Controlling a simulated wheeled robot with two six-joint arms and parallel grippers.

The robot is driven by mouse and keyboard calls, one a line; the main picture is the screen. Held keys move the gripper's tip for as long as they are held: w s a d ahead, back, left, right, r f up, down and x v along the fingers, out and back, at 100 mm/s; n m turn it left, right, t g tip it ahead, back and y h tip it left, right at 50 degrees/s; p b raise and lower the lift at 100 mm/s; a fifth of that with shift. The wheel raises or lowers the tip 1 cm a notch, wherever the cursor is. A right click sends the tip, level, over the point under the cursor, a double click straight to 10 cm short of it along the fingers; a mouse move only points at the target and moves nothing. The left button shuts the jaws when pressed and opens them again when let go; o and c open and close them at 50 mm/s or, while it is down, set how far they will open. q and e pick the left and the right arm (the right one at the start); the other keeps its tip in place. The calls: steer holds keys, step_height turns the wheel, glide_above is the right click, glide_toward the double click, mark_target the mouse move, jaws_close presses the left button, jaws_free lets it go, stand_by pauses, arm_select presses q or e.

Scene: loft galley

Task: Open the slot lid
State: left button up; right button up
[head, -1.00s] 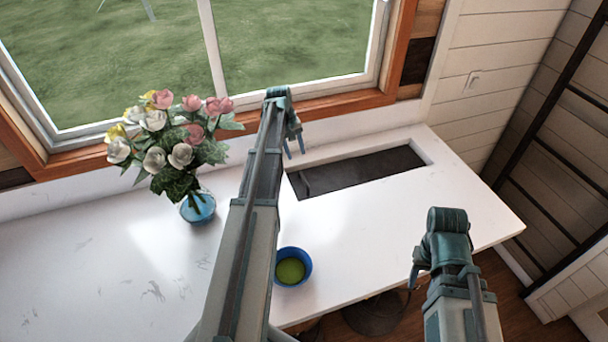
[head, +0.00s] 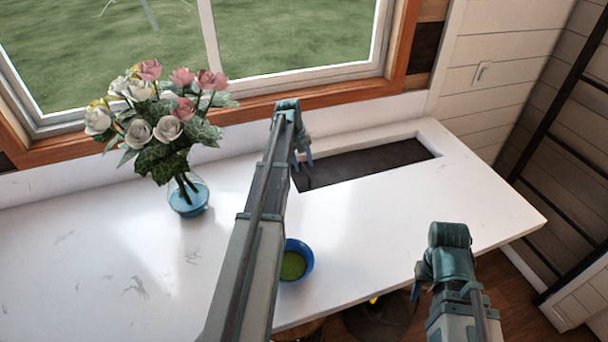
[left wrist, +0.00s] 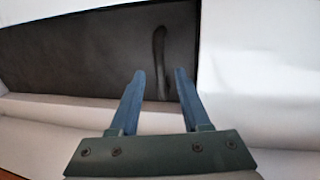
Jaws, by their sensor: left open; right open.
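The slot lid (head: 375,163) is a dark flat panel set in a recess at the back right of the white counter. It also fills the upper part of the left wrist view (left wrist: 100,50), with a dark narrow handle (left wrist: 160,50) on it near its right end. My left gripper (head: 304,160) hangs over the lid's left end. In the left wrist view its two blue fingers (left wrist: 158,73) are open, with the handle seen between and beyond the tips. I cannot tell whether they touch it. My right gripper (head: 418,282) is open and empty by the counter's front edge.
A glass vase of roses (head: 188,198) stands left of my left arm. A blue bowl (head: 306,258) with green contents is by the counter's front edge, partly behind that arm. The window (head: 290,45) is behind. The white counter (head: 400,205) is clear in front of the lid.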

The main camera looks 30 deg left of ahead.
arm_select(q)
steer(key=shift+w+d+f+b, duration=0.1)
steer(key=shift+f+b, duration=0.35)
steer(key=shift+f, duration=0.45)
jaws_close()
stand_by(0.8)
